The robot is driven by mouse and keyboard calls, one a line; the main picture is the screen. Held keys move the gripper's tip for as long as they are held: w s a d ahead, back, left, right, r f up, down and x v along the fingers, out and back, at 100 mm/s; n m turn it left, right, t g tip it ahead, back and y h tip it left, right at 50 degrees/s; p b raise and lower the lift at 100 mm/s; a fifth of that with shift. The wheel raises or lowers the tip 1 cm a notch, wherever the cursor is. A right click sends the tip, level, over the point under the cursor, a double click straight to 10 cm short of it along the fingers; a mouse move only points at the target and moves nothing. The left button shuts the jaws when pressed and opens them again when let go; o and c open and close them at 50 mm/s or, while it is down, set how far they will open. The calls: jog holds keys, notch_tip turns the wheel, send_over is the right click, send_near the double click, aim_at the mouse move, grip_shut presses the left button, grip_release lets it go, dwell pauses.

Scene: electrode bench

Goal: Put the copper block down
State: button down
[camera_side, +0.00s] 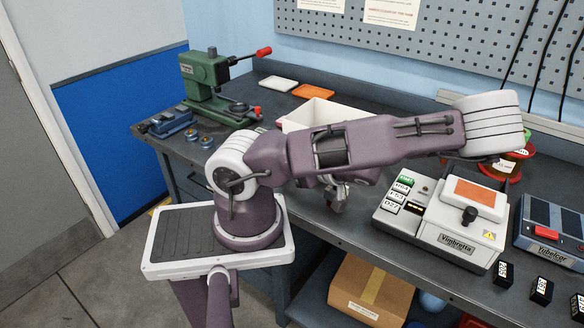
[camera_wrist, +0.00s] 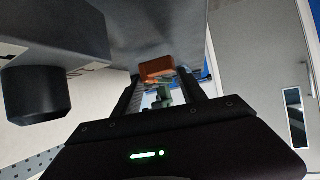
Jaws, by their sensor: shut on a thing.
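My gripper (camera_wrist: 160,78) is shut on the copper block (camera_wrist: 157,66), an orange-brown block between the fingertips in the wrist view. In the side view my gripper (camera_side: 338,197) hangs below the arm, over the front part of the dark bench (camera_side: 345,232), left of the white Vibrotta machine (camera_side: 440,222). The block cannot be made out in the side view. How far the block is from the bench top, or whether it touches it, I cannot tell.
The Vibrotta machine has a black knob (camera_side: 469,215). A white bin (camera_side: 318,112) stands behind my arm. White (camera_side: 278,84) and orange (camera_side: 314,91) trays lie at the back. A green press (camera_side: 205,82) stands at left. Small black blocks (camera_side: 541,290) stand at front right.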

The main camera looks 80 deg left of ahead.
jog(key=shift+f, duration=0.3)
jog(key=shift+f, duration=0.3)
jog(key=c, duration=0.6)
grip_release()
jog(key=shift+c, duration=0.2)
jog(key=shift+r, duration=0.25)
jog(key=v, duration=1.2)
jog(key=shift+r, duration=0.35)
